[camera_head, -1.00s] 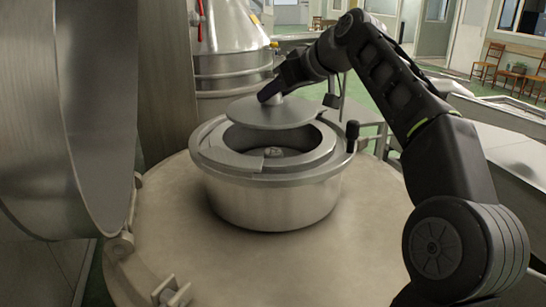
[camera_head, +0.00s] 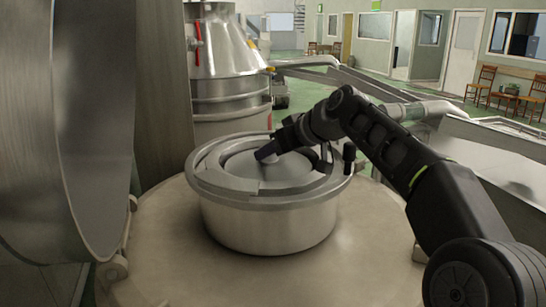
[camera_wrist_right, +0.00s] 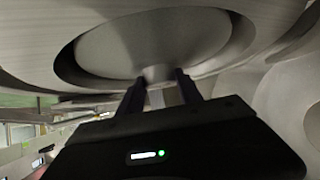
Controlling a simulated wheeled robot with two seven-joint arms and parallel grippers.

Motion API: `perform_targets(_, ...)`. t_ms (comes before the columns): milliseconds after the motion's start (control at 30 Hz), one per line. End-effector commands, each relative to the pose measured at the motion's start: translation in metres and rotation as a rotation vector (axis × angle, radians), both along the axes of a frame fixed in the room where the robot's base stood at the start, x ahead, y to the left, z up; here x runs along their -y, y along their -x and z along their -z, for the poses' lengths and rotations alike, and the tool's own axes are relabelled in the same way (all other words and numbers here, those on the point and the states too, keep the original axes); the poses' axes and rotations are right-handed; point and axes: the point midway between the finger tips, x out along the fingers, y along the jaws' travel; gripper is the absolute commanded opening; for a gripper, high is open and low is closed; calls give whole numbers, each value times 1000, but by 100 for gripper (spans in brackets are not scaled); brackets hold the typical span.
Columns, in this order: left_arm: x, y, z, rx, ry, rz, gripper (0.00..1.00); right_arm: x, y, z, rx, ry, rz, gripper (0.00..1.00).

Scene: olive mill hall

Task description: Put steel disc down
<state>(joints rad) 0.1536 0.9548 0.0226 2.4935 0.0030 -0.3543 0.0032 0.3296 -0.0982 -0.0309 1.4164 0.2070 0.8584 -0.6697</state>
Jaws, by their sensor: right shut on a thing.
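The steel disc (camera_head: 268,172) is a round metal plate. It sits within the ring opening at the top of a round steel pot (camera_head: 268,228), and its near edge is close to the ring's inner rim. My right gripper (camera_head: 266,156) reaches in from the right and is shut on the disc's small knob. The right wrist view shows the disc (camera_wrist_right: 150,42), its knob (camera_wrist_right: 157,73) between the two fingers of the gripper (camera_wrist_right: 160,80), and a dark gap around part of the disc. I cannot tell whether the disc rests on anything. My left gripper is not in view.
The pot stands on a broad round beige top (camera_head: 180,265). A large steel lid (camera_head: 95,130) stands open at the left. A steel vessel with a red handle (camera_head: 228,70) is behind. A dark knob (camera_head: 349,152) rises at the pot's right. Steel troughs lie at right.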

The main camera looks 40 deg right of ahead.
Motion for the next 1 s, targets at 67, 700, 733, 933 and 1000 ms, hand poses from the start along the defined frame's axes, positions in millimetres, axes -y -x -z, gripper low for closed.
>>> perform_targets(67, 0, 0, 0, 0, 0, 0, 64, 0, 1, 9, 3, 0, 2, 0)
perform_targets(700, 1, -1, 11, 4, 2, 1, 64, 0, 0, 24, 4, 1, 2, 0)
perform_targets(733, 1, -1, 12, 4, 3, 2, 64, 0, 0, 25, 4, 1, 2, 0)
perform_targets(933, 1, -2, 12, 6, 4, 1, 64, 1, 0, 25, 4, 1, 2, 0)
perform_targets(1000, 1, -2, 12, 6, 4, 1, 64, 0, 0, 27, 0, 0, 1, 47)
